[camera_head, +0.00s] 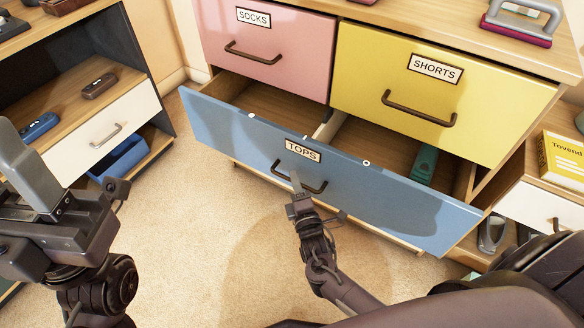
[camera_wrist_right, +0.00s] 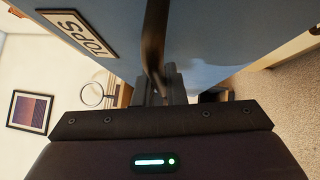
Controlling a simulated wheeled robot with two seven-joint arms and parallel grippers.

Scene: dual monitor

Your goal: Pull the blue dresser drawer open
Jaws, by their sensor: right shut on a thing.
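The blue drawer (camera_head: 220,127), labelled TOPS, is the bottom drawer of the dresser and stands well open, showing its wooden inside. A green item (camera_head: 425,163) lies in its right part. My right gripper (camera_head: 296,186) is at the drawer's dark handle (camera_head: 316,188) and shut on it. In the right wrist view the handle (camera_wrist_right: 154,40) runs down between the fingers (camera_wrist_right: 160,85), close to the blue front. My left gripper (camera_head: 32,185) is at the left of the head view, away from the dresser; its jaw gap is not clear.
Above are a shut pink SOCKS drawer (camera_head: 290,50) and a shut yellow SHORTS drawer (camera_head: 385,70). A dark shelf unit with a white drawer (camera_head: 110,138) stands left. A yellow box (camera_head: 562,160) is at right. Carpet (camera_head: 205,250) before the drawer is clear.

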